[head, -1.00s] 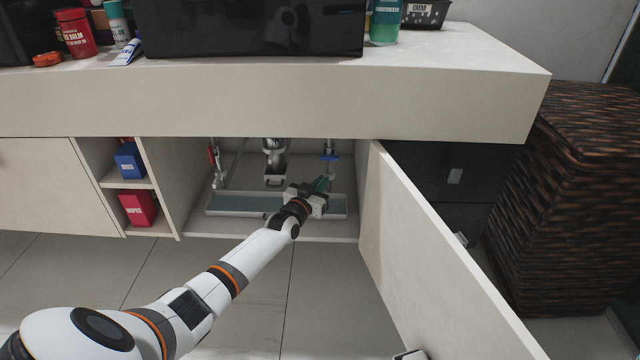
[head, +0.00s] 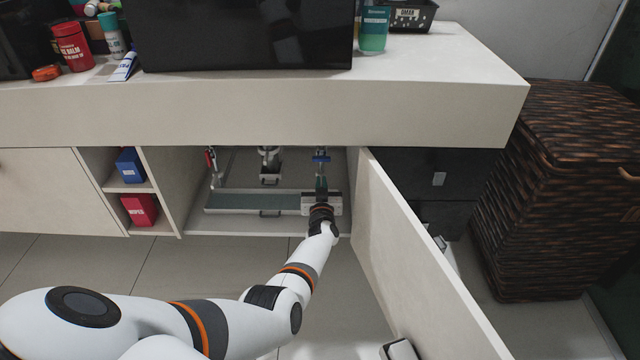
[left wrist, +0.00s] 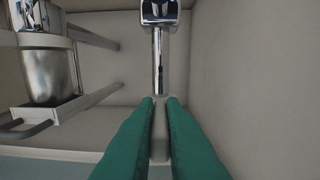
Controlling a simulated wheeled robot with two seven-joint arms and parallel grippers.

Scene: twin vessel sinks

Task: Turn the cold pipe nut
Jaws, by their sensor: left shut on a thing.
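The cold pipe (left wrist: 160,60) is a thin chrome tube in the left wrist view, running down from a chrome valve body (left wrist: 159,10). In the head view the blue-handled valve (head: 320,159) marks this pipe at the right inside the open cabinet. My left gripper (head: 321,184) is just below that valve. Its green fingers, also in the left wrist view (left wrist: 160,103), close on both sides of the light grey pipe nut (left wrist: 160,138). The fingers cover much of the nut. I cannot tell its turn angle. My right gripper is not in view.
The open cabinet door (head: 420,250) stands right of my left arm. The sink drain (head: 269,163) and red-handled valve (head: 210,162) are to the left in the cabinet. A shallow tray (head: 250,212) lies on the cabinet floor. The thick countertop (head: 250,115) overhangs above.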

